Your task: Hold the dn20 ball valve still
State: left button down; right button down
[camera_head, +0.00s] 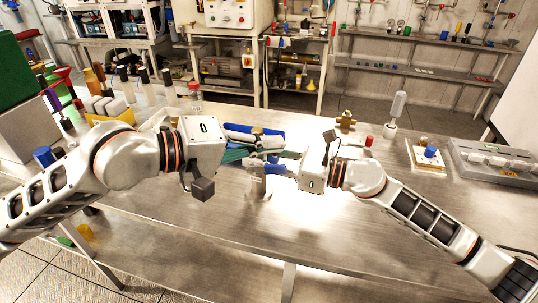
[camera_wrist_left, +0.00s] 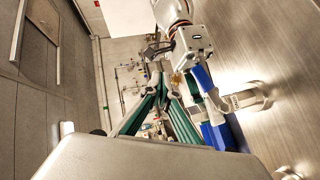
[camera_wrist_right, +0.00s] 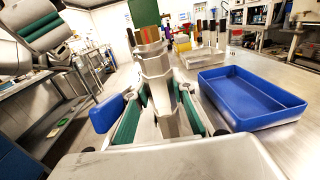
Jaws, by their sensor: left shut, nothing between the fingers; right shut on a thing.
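The ball valve is a grey metal body (camera_wrist_right: 158,95) with a blue handle (camera_wrist_right: 107,113), standing out large in the right wrist view. My right gripper (camera_wrist_right: 160,112) is shut on it, with a green-padded finger on each side of the metal. In the head view its blue handle (camera_head: 275,169) shows between my two hands, beside the right gripper (camera_head: 290,165). My left gripper (camera_head: 247,157) is shut and empty, just left of the valve. In the left wrist view the grey metal (camera_wrist_left: 247,98) lies to the right of my left fingers (camera_wrist_left: 160,85).
A blue tray (camera_wrist_right: 247,100) stands on the metal table close behind the valve. A brass fitting (camera_head: 345,121) and a white-topped post (camera_head: 397,107) stand to the right, with a grey case (camera_head: 498,160) beyond. The front table (camera_head: 220,220) is largely clear.

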pick_arm(q)
jog(key=s+a+r, duration=0.4)
jog(key=s+r, duration=0.1)
jog(key=r, duration=0.1)
jog(key=shift+s, duration=0.25)
jog(key=shift+w+f, duration=0.1)
jog(key=n+g+y, duration=0.7)
jog(key=n+y, duration=0.3)
jog(key=n, duration=0.2)
send_near(279, 165)
jog(key=shift+g, duration=0.3)
jog(key=x, duration=0.6)
jog(key=shift+w+d+f, duration=0.15)
jog(key=shift+f, duration=0.25)
